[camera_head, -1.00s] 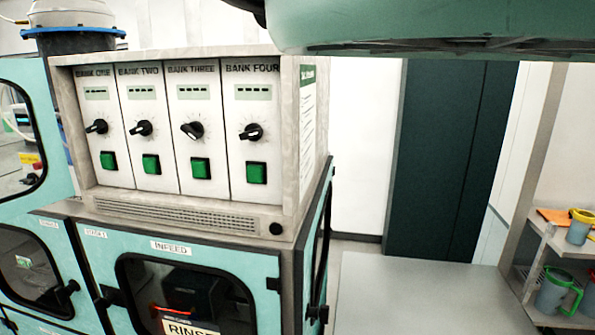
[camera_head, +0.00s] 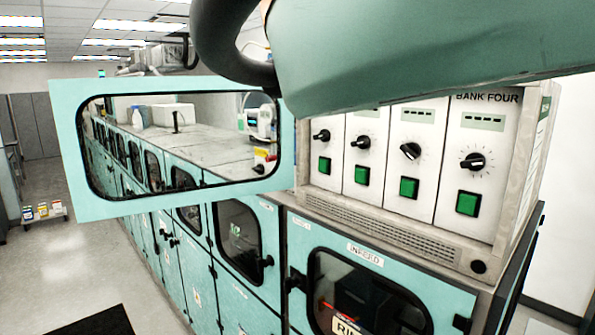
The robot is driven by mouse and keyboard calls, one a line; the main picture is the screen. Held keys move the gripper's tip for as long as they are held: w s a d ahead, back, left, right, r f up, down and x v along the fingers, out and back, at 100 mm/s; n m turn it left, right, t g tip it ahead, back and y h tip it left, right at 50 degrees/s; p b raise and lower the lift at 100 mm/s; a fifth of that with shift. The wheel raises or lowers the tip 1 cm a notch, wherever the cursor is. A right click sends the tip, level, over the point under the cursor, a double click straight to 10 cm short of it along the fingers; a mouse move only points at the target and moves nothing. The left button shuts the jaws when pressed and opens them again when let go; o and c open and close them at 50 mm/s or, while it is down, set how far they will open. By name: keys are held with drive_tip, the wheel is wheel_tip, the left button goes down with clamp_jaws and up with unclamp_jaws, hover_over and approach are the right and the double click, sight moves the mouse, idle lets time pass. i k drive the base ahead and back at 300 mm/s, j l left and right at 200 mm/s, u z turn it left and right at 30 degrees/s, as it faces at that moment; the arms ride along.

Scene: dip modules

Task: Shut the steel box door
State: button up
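The steel box (camera_head: 385,232) stands at the right in the head view, on top of a teal cabinet. Its front is uncovered and shows white modules with black knobs and green buttons. A teal door with a dark-edged window (camera_head: 65,150) stands out to the left from the box's left side, wide open. The hinge itself is not clear to see. My teal arm crosses the top right, above and in front of the box, and hides its upper part. My gripper is not in view.
The infeed cabinet (camera_head: 371,255) with a dark window and black latches is below the box. A long row of teal cabinets runs back to the left. Open floor (camera_head: 75,265) lies at the left, with a dark mat (camera_head: 95,322).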

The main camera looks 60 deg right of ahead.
sight(69, 98)
drive_tip(key=i+j+u, duration=0.25)
drive_tip(key=i, duration=0.55)
drive_tip(key=i+u, duration=0.3)
drive_tip(key=i, duration=0.5)
drive_tip(key=i+l+z, duration=0.15)
drive_tip(key=i+z, duration=0.25)
drive_tip(key=i, duration=0.15)
drive_tip(key=i+z, duration=0.4)
drive_tip(key=i, duration=0.2)
drive_tip(key=i+j+z, duration=0.4)
drive_tip(key=i, duration=0.15)
drive_tip(key=i+l+z, duration=0.25)
drive_tip(key=i+z, duration=1)
drive_tip(key=i, duration=0.15)
drive_tip(key=i+j+z, duration=0.4)
drive_tip(key=i+l+z, duration=0.1)
drive_tip(key=z, duration=0.35)
drive_tip(key=i+l+z, duration=0.15)
drive_tip(key=z, duration=0.35)
drive_tip(key=i+l+z, duration=0.15)
drive_tip(key=z, duration=0.3)
drive_tip(key=i+z, duration=0.15)
drive_tip(key=z, duration=0.3)
